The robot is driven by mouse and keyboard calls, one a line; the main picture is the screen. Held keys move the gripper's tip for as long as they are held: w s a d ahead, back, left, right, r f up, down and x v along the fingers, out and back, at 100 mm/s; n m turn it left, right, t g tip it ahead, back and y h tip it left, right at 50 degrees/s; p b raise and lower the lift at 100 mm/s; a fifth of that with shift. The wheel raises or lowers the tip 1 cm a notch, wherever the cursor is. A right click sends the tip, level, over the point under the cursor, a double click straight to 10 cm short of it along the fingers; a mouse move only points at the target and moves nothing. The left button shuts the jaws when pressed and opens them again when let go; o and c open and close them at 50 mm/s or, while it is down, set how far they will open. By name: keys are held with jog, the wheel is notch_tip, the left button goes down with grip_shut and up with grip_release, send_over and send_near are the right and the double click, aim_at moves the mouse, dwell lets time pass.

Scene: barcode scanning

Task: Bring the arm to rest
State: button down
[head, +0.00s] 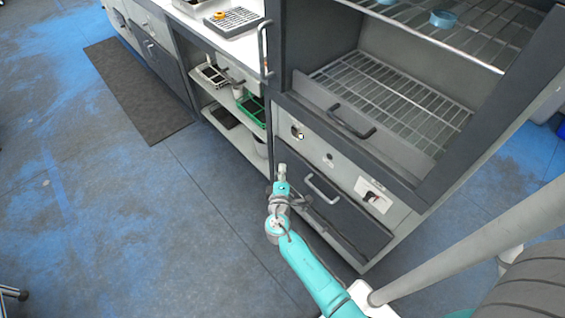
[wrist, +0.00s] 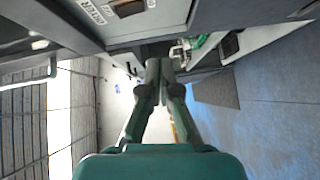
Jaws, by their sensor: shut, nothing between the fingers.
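My arm (head: 316,276) reaches up from the bottom of the head view, teal and grey, and is bent near its end. The end of the arm is in front of the drawer of a grey cabinet. In the wrist view my gripper (wrist: 158,72) has its two dark fingers together at the tips, with nothing held between them. In the head view the fingers are too small to make out clearly.
A grey cabinet has a drawer (head: 325,198) with a handle and wire racks (head: 395,98) above. A blue ring (head: 443,18) lies on the upper rack. Shelves at left hold a green tray (head: 252,108). The blue-grey floor (head: 150,230) at left is clear, with a dark mat (head: 138,90).

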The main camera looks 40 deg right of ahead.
jog(key=shift+s+a, duration=0.1)
dwell(0.5)
jog(key=s+a+f+m+y, duration=0.15)
jog(key=s+a+y, duration=0.35)
jog(key=s, duration=0.7)
jog(key=s+a+f+m+y, duration=0.1)
jog(key=s+a+f+y, duration=0.2)
jog(key=s+a, duration=0.6)
jog(key=s+a+r+m+t+y, duration=0.1)
jog(key=s+a+r+m, duration=0.1)
jog(key=s+r, duration=0.7)
jog(key=s+a+r+m+t+y, duration=0.1)
jog(key=s+a+r+m+y, duration=0.1)
jog(key=s+r, duration=0.8)
notch_tip(320, 180, up, 4)
jog(key=shift+s+a+r+m+t, duration=0.1)
jog(key=shift+s+a+m+t, duration=0.2)
jog(key=shift+m, duration=0.55)
